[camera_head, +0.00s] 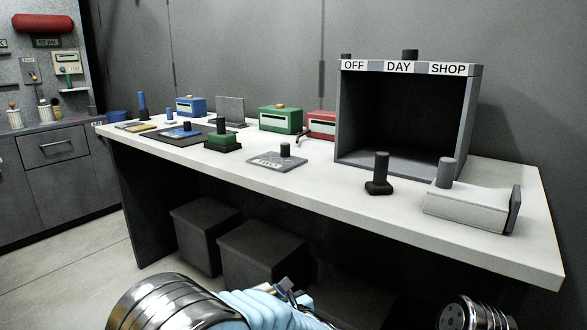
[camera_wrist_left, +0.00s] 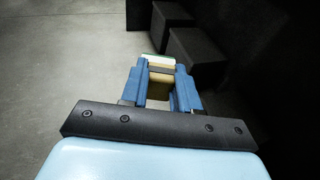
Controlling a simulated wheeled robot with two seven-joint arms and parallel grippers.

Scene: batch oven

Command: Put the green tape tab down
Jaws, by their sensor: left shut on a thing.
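My left gripper (camera_head: 286,290) is low in front of the bench at the bottom of the head view. In the left wrist view its two blue fingers (camera_wrist_left: 160,84) are shut on a small piece with a green edge, the green tape tab (camera_wrist_left: 154,57). Pale and tan parts show below the green edge between the fingers. The held piece hangs over the floor side, apart from the bench top. In the head view the tab is too small to make out. My right gripper is not in view.
The white bench (camera_head: 330,192) carries a grey open box (camera_head: 405,168) labelled OFF DAY SHOP, a green box (camera_head: 280,120), a blue box (camera_head: 191,106), a red box (camera_head: 322,122) and a black-handled stamp (camera_head: 380,175). Dark bins (camera_head: 262,250) stand beneath. Bare bench top lies along the front edge.

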